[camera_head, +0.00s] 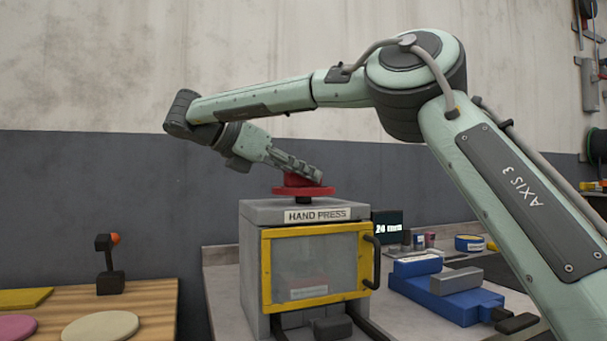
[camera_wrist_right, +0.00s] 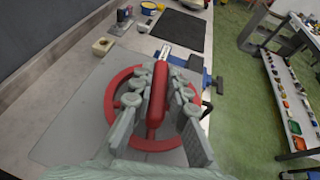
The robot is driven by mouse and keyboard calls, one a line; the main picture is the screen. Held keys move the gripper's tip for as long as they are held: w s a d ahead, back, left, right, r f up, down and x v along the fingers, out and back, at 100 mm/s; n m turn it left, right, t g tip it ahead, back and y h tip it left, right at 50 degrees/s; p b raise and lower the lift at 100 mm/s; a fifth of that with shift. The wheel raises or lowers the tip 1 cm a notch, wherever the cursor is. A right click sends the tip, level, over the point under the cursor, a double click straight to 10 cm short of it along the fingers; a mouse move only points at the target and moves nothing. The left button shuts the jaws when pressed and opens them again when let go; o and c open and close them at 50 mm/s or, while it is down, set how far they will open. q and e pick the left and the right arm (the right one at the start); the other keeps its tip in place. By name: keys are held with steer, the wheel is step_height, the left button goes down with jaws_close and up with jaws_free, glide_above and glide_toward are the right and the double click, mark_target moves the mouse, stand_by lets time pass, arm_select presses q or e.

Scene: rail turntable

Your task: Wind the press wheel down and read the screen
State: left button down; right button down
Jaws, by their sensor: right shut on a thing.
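The hand press (camera_head: 254,225) is a grey box with a yellow-framed clear door (camera_head: 317,265) and a dark handle. Its red press wheel (camera_head: 303,191) lies flat on top. My right gripper (camera_head: 308,174) comes down to the wheel from the upper left. In the right wrist view, my right gripper (camera_wrist_right: 158,97) is shut on the red bar across the wheel (camera_wrist_right: 109,104), with one finger along each side. The small dark screen (camera_head: 388,226) stands behind the press on the right and shows "24" with smaller marks after it. My left gripper is not in view.
A blue vise-like tool (camera_head: 445,300) and small jars stand on the grey bench right of the press. A wooden table (camera_head: 155,298) with a dark lever (camera_head: 110,265) and flat discs is at the left. A shelf (camera_wrist_right: 285,100) stands beyond green floor.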

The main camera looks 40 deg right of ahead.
steer(key=shift+f, duration=0.2)
steer(key=c, duration=1.5)
jaws_free()
steer(key=shift+r, duration=0.2)
step_height(320, 180, up, 10)
steer(key=shift+f, duration=0.1)
steer(key=shift+o, duration=0.7)
